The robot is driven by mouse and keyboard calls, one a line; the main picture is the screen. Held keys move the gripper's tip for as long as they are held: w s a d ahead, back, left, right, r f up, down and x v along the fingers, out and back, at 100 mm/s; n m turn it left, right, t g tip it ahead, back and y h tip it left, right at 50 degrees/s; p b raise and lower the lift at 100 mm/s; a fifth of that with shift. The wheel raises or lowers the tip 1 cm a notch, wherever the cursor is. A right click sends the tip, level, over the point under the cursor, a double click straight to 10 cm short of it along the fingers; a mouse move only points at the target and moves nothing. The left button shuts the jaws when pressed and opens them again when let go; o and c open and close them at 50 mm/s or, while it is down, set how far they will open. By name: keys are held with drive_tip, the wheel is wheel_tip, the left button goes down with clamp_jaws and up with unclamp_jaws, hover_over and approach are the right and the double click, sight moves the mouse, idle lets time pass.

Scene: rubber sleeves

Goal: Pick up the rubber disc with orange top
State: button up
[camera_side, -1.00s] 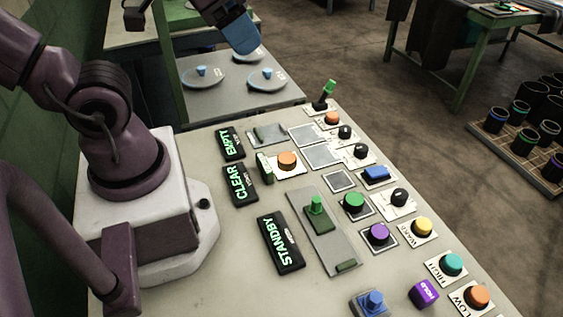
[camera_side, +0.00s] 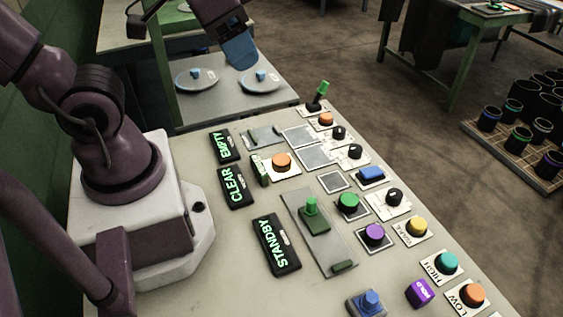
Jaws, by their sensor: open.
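My gripper (camera_side: 240,52), with blue fingers, hangs at the top above the lower grey table; I see one finger clearly, and the gap is not visible from here. Three round parts with orange tops stand on the console: one on a white plate (camera_side: 281,162) left of centre, a smaller one (camera_side: 325,120) at the far end, and one beside the LOW label (camera_side: 473,294) at the lower right. I cannot tell which, if any, is a rubber disc. My gripper is apart from all three.
Grey discs with blue knobs lie on the lower table, one at left (camera_side: 196,79) and one at right (camera_side: 261,82). A green-tipped lever (camera_side: 319,93) rises from the console's far end. Several black sleeves (camera_side: 548,165) stand on a rack at right.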

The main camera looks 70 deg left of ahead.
drive_tip(key=w+a+f+n+g+h, duration=0.15)
drive_tip(key=w+f+n+g, duration=0.4)
drive_tip(key=f, duration=0.65)
drive_tip(key=n+t+y, duration=0.1)
drive_tip(key=n+y, duration=0.1)
drive_tip(key=n, duration=1.1)
hover_over(282, 159)
wheel_tip(282, 159, down, 8)
drive_tip(key=shift+m, duration=0.25)
wheel_tip(282, 159, down, 12)
drive_tip(key=shift+f, duration=0.15)
drive_tip(key=c, duration=0.7)
drive_tip(key=shift+o, duration=0.2)
